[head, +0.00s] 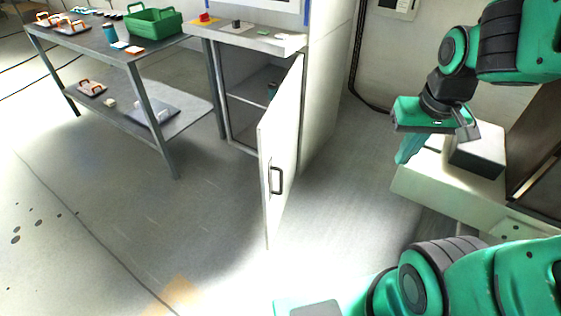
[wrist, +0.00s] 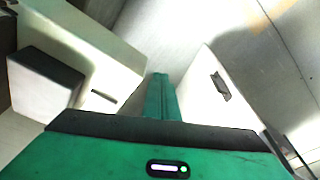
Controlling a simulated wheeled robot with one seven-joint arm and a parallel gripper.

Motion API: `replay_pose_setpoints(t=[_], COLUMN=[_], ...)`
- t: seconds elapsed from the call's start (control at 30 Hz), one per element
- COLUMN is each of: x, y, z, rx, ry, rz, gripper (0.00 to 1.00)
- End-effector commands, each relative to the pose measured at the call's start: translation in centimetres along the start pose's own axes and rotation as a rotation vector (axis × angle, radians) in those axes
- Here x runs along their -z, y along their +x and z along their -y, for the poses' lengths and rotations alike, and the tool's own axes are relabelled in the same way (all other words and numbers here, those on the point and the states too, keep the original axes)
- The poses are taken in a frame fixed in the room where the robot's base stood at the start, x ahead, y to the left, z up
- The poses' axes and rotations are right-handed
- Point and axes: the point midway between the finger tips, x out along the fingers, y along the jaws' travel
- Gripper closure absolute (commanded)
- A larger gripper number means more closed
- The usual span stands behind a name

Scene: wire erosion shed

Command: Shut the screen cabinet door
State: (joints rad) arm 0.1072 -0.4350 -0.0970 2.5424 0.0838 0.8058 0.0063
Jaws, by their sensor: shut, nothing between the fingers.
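The white screen cabinet door (head: 283,135) stands wide open in the head view, swung out toward me, with a dark bar handle (head: 276,180) on its face. The cabinet (head: 236,75) shows an open interior with a shelf behind the door. My gripper (head: 404,158) is shut and empty, pointing down, to the right of the door and apart from it. In the wrist view the closed green fingers (wrist: 160,88) are at the centre, with the door (wrist: 222,118) and its handle (wrist: 221,86) to their right.
A grey table (head: 85,40) at the left holds a green crate (head: 153,22) and small items, with more on its lower shelf. Small coloured objects lie on the cabinet's top (head: 245,38). The floor (head: 345,165) between door and gripper is clear.

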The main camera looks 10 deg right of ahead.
Motion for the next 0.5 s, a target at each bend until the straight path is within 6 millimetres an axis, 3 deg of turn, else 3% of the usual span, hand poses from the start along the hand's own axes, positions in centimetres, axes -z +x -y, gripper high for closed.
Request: replay_pose_setpoints(t=[0.03,0.1,0.2,0.5], x=[2.2,4.8,7.2,10.3], y=[0.9,2.1,4.3,12.2], z=[3.0,7.0,11.1,17.4], rx=[0.021,0.06,0.115,0.256], ry=[-0.082,-0.153,-0.18,-0.054], rz=[-0.053,-0.127,-0.189,-0.249], gripper=[1.0,1.0,1.0,1.0])
